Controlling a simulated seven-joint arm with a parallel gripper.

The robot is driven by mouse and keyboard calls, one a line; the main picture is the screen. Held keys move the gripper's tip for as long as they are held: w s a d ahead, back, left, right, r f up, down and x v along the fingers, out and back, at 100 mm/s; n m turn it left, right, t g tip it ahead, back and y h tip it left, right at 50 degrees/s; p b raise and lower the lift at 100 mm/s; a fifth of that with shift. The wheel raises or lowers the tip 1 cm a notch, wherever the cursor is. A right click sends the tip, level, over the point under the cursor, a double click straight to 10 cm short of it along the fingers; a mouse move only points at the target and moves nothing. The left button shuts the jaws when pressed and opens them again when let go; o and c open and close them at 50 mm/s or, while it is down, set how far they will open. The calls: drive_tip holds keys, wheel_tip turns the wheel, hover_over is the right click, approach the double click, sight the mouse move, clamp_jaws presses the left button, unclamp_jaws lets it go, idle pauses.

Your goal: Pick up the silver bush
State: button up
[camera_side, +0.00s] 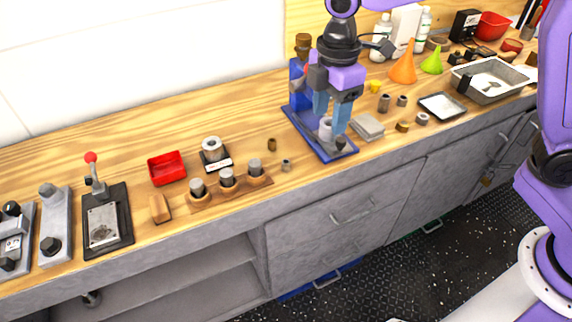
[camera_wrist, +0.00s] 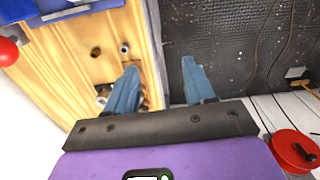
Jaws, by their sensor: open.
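A small silver bush (camera_side: 286,165) stands upright on the wooden bench near its front edge, just right of the pin block. It also shows in the wrist view (camera_wrist: 125,47), above the left finger, with its hole facing up. A similar brass bush (camera_side: 272,144) stands behind it and appears in the wrist view too (camera_wrist: 96,52). My gripper (camera_side: 331,116) is open and empty, in front of the blue press in the side view, to the right of the silver bush. In the wrist view its blue fingers (camera_wrist: 160,84) are wide apart, with nothing between them.
The wooden block with several grey pins (camera_side: 228,187) is left of the bush. A blue press (camera_side: 300,112) stands behind my gripper. A red tray (camera_side: 167,168) lies further left. More bushes, a metal tray (camera_side: 443,105) and funnels (camera_side: 404,68) crowd the right side.

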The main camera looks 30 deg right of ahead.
drive_tip(key=w+a+f+n, duration=0.3)
drive_tip(key=w+a, duration=0.1)
drive_tip(key=w, duration=0.7)
hover_over(286, 161)
drive_tip(key=f, duration=1.2)
drive_tip(key=shift+w, duration=0.2)
drive_tip(key=shift+s+f, duration=0.15)
drive_tip(key=shift+f, duration=1.25)
drive_tip(key=shift+s+f, duration=0.1)
drive_tip(key=shift+f, duration=1.25)
clamp_jaws()
